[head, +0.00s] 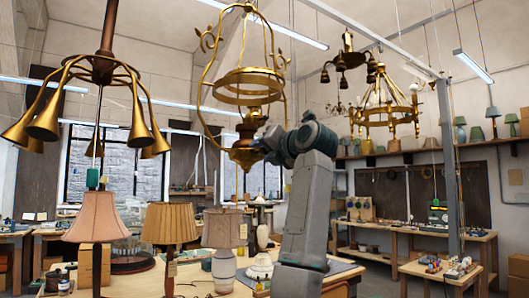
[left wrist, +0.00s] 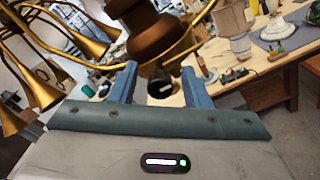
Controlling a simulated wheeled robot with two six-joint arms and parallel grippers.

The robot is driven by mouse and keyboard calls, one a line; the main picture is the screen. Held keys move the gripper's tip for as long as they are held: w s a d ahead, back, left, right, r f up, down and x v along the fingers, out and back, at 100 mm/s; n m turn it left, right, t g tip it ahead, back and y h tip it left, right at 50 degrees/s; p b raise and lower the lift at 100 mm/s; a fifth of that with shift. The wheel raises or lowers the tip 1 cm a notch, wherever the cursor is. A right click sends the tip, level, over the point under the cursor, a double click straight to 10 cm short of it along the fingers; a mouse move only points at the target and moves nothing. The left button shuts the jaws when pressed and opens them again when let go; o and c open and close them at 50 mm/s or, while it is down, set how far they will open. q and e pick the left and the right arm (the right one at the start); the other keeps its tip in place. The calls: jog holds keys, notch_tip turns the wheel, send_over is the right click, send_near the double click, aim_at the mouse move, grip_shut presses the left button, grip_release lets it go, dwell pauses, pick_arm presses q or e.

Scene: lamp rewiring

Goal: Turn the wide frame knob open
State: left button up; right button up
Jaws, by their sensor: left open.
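The wide brass frame (head: 248,84) hangs in the middle of the head view, with a round turned body (head: 243,152) at its bottom. My left gripper (head: 264,146) is at the right side of this body. In the left wrist view its two blue fingers (left wrist: 160,70) stand apart. A small dark knob (left wrist: 160,86) shows between them, below the brown turned body (left wrist: 150,36). There is a gap on both sides of the knob, and I cannot tell how deep it sits between the fingers. In the head view the knob is hidden. My right gripper is not in view.
A brass chandelier with bell-shaped arms (head: 100,70) hangs at left, and another chandelier (head: 388,105) hangs at right. Shaded lamps, including a pink one (head: 96,218) and a tan one (head: 169,224), stand on the bench below. A grey post (head: 448,170) rises at right.

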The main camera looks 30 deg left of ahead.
pick_arm(q)
jog(key=shift+s+d+f, duration=0.1)
jog(key=shift+d, duration=0.15)
jog(key=b+v, duration=0.4)
jog(key=v, duration=0.6)
jog(key=shift+d, duration=0.15)
